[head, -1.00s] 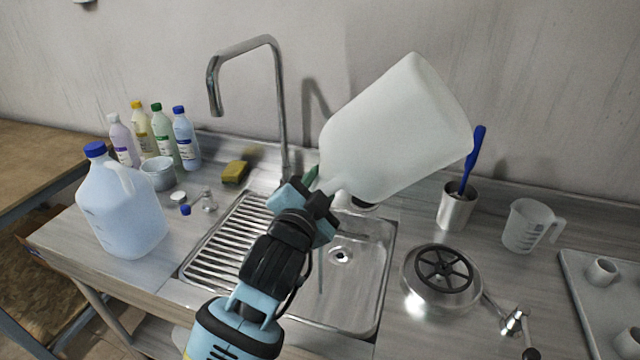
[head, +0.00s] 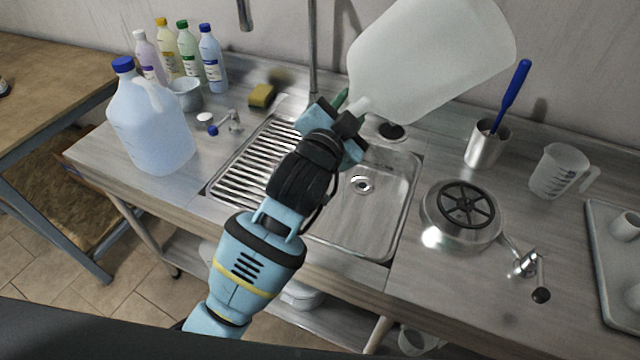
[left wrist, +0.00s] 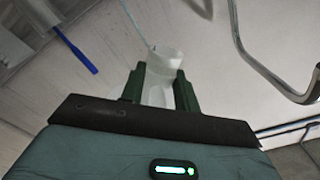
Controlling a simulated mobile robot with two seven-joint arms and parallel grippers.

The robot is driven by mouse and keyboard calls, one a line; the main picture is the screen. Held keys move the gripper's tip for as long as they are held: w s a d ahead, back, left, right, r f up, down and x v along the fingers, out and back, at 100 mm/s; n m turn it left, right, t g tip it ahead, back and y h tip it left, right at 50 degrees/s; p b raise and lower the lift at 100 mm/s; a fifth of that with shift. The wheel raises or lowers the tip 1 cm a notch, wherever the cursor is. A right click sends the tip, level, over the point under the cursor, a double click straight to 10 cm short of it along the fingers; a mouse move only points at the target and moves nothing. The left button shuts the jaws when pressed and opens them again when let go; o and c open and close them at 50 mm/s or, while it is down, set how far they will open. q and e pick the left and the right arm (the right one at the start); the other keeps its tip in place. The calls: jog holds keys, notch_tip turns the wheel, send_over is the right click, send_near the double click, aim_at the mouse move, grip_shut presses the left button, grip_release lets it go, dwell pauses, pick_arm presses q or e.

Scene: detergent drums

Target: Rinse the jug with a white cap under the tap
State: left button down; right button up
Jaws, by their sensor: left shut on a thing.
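My left gripper (head: 345,112) is shut on the neck of a translucent whitish jug (head: 430,60). The jug is tilted with its neck low and its body up to the right, above the back of the sink (head: 400,215); its top is cut off in the head view. The left wrist view shows its pale neck (left wrist: 160,85) between the green fingers, with a thin pale line at its mouth, perhaps liquid. The tap (head: 312,60) stands left of the jug, its spout (head: 245,14) partly out of view. A small white cap (head: 204,118) lies on the counter.
A blue-capped jug (head: 150,125) stands left of the ribbed drainer, with several bottles (head: 185,55) and a yellow sponge (head: 262,95) behind. A steel cup with a blue brush (head: 487,140), round metal device (head: 460,212), measuring jug (head: 557,170) and tray (head: 610,270) stand right.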

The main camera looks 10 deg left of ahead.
dwell(0.3)
pick_arm(q)
jog(key=shift+n, duration=1.3)
pick_arm(e)
jog(key=shift+s+d+f, duration=0.1)
dwell(1.6)
